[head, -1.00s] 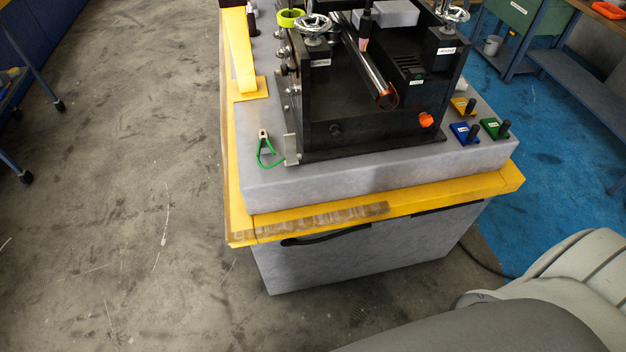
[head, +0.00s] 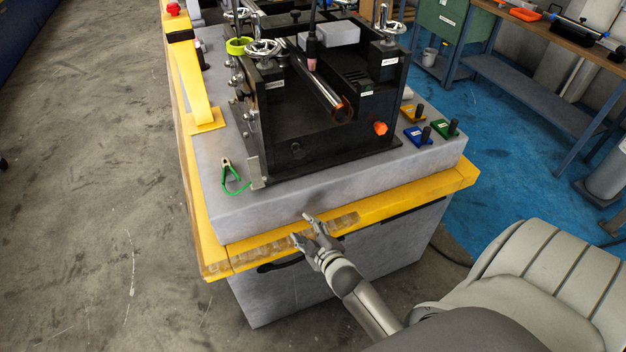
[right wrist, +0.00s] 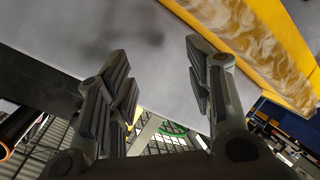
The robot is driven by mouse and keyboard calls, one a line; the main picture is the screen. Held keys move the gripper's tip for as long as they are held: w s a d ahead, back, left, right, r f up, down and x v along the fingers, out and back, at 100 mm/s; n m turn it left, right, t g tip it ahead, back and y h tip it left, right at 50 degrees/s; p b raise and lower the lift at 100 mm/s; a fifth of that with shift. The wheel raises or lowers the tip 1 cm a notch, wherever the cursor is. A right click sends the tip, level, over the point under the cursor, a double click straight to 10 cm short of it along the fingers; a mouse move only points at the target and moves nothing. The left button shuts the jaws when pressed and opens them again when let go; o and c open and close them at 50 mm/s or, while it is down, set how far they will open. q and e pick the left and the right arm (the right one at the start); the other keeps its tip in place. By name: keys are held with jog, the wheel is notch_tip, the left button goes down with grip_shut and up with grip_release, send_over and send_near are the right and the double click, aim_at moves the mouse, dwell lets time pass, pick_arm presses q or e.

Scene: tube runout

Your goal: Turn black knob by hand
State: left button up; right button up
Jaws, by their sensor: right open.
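A small round black knob (head: 295,148) shows dimly on the front face of the black fixture (head: 330,155), left of an orange knob (head: 380,128); black on black, its outline is hard to make out. My right gripper (head: 300,227) is open and empty by the worn front yellow edge of the bench, in front of and below the fixture, well apart from the knob. In the right wrist view its two spread fingers (right wrist: 157,55) have nothing between them. I cannot pick out the knob in that view. My left gripper is not in view.
A tube (head: 322,88) with a copper-coloured end lies in the fixture, a torch above it. A green-handled tool (head: 230,177) lies at the left front. Blue (head: 418,135), green and yellow blocks with black handles stand on the right. The grey front strip (head: 340,190) is mostly clear.

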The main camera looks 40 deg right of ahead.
aim_at(299, 154)
jog(key=w+d+r+n+t+h, duration=0.1)
jog(key=w+d+r+t, duration=0.1)
jog(key=r, duration=0.6)
jog(key=w+d+r+n+t+h, duration=0.1)
jog(key=d+r+t, duration=0.1)
jog(key=r, duration=0.6)
jog(key=b+x, duration=0.1)
jog(key=x, duration=0.3)
jog(key=b+x, duration=0.2)
jog(key=x, duration=0.2)
jog(key=shift+s+d+f, duration=0.1)
jog(key=shift+f, duration=0.1)
jog(key=shift+r, duration=0.1)
jog(key=c, duration=0.8)
jog(key=shift+m+p, duration=0.3)
